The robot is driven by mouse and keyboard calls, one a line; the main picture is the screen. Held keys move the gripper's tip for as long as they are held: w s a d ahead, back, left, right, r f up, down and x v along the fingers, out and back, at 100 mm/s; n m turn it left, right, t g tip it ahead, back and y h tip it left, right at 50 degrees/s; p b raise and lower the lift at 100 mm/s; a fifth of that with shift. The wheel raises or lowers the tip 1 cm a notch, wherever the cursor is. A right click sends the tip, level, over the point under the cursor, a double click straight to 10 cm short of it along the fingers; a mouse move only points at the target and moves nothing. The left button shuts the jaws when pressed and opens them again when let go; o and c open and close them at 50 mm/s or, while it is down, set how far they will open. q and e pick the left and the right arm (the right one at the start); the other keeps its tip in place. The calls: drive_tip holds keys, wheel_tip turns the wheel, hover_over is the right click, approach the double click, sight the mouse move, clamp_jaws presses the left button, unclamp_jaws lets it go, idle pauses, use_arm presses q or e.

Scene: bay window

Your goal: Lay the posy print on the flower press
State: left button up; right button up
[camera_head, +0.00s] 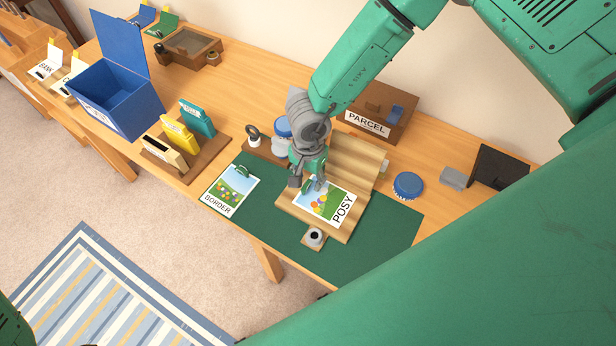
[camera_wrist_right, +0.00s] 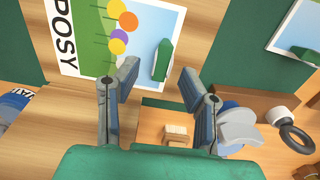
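The posy print (camera_head: 312,205) is a white-edged card with flowers and the word POSY. It lies flat on the lower board of the wooden flower press (camera_head: 345,232), whose back board (camera_head: 357,160) stands tilted up behind. In the right wrist view the print (camera_wrist_right: 90,45) shows a green grip tab (camera_wrist_right: 163,60) standing on it. My right gripper (camera_head: 308,184) is right over the print's tab end. In the wrist view its two fingers (camera_wrist_right: 158,82) are apart, with the tab just beyond the tips and nothing clamped. My left gripper is out of view.
The border print (camera_head: 232,192) lies on the green mat (camera_head: 385,235) left of the press. A small pot (camera_head: 315,237) stands in front of the press. A parcel box (camera_head: 377,115), blue lid (camera_head: 408,185), seed packets (camera_head: 178,135) and open blue box (camera_head: 115,100) stand around.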

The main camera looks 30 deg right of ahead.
drive_tip(key=shift+w+r+p, duration=0.1)
drive_tip(key=shift+r+p, duration=2.15)
drive_tip(key=shift+r, duration=0.45)
drive_tip(key=shift+f, duration=0.15)
